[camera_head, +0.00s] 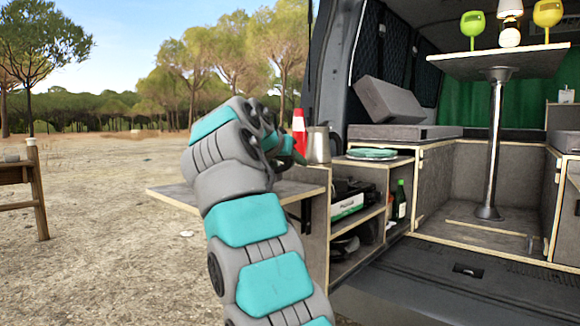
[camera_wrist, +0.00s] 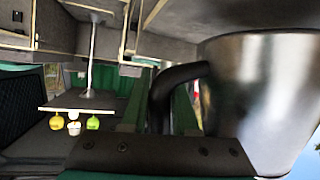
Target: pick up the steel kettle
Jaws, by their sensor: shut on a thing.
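The steel kettle (camera_head: 319,146) stands upright at the left end of the van's cabinet, just right of my gripper (camera_head: 297,157) in the head view. In the wrist view, which is turned upside down, the kettle's shiny body (camera_wrist: 268,95) fills the right side, with its dark curved handle (camera_wrist: 165,95) to the left. My gripper (camera_wrist: 165,155) shows as a dark bar along the bottom edge, at the handle. It is shut on the kettle, by the handle as far as I can see. The exact contact is hidden. I cannot tell whether the kettle's base touches the surface.
A red and white object (camera_head: 299,132) stands close behind the kettle. A fold-out side shelf (camera_head: 240,198) juts out below my arm. A teal plate stack (camera_head: 372,153) is right of the kettle. A pedestal table (camera_head: 500,62) holds coloured glasses and a lamp. Open air lies to the left.

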